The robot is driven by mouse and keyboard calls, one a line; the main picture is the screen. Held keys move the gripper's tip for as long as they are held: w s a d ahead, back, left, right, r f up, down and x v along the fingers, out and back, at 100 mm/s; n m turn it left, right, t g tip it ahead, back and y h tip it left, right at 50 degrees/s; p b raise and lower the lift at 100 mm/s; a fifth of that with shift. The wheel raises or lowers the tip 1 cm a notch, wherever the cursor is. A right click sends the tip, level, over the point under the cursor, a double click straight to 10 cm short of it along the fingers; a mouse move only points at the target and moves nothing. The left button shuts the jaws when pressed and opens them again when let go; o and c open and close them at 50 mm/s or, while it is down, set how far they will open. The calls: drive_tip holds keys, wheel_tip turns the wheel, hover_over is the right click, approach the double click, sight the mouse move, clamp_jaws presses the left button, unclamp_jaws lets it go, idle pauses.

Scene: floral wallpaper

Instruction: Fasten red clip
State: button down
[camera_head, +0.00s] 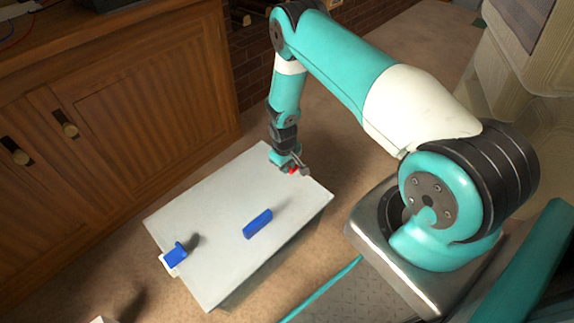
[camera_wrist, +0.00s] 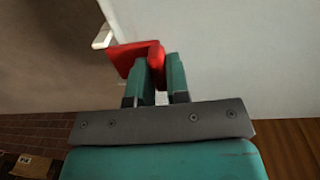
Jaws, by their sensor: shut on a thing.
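The red clip (camera_wrist: 130,56) is between the teal fingers of my gripper (camera_wrist: 158,72) in the wrist view. The fingers are shut on it. In the head view, a small part of the red clip (camera_head: 293,171) shows below my gripper (camera_head: 287,163), at the far right end of the white-topped box (camera_head: 210,205). In the wrist view, a white tab (camera_wrist: 103,37) sticks out from the box edge, close to the clip's upper left. I cannot tell whether the clip touches the tab or the box. The clip's inner part is hidden by the fingers.
A blue clip (camera_head: 176,256) stands over a white tab at the box's near left edge. A blue block-like piece (camera_head: 257,223) sits on the lid. A wooden cabinet (camera_head: 140,90) stands behind left. The lid's middle is mostly clear.

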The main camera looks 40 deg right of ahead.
drive_tip(key=c, duration=1.1)
unclamp_jaws()
drive_tip(key=shift+s+a+f, duration=0.15)
drive_tip(key=shift+s+a, duration=0.05)
drive_tip(key=shift+a, duration=0.05)
drive_tip(key=shift+c, duration=0.2)
drive_tip(key=shift+d, duration=0.15)
drive_tip(key=shift+d, duration=0.15)
drive_tip(key=shift+w+r+p, duration=0.1)
drive_tip(key=shift+r+p, duration=1.15)
drive_tip(key=shift+r, duration=0.3)
wheel_tip(320, 180, up, 17)
drive_tip(key=p, duration=1.3)
drive_tip(key=shift+r, duration=0.1)
drive_tip(key=r, duration=0.5)
drive_tip(key=a+r+p, duration=0.1)
drive_tip(key=r, duration=0.5)
drive_tip(key=r+p, duration=0.1)
drive_tip(key=r, duration=0.5)
drive_tip(key=shift+a+r, duration=0.15)
drive_tip(key=shift+a, duration=0.1)
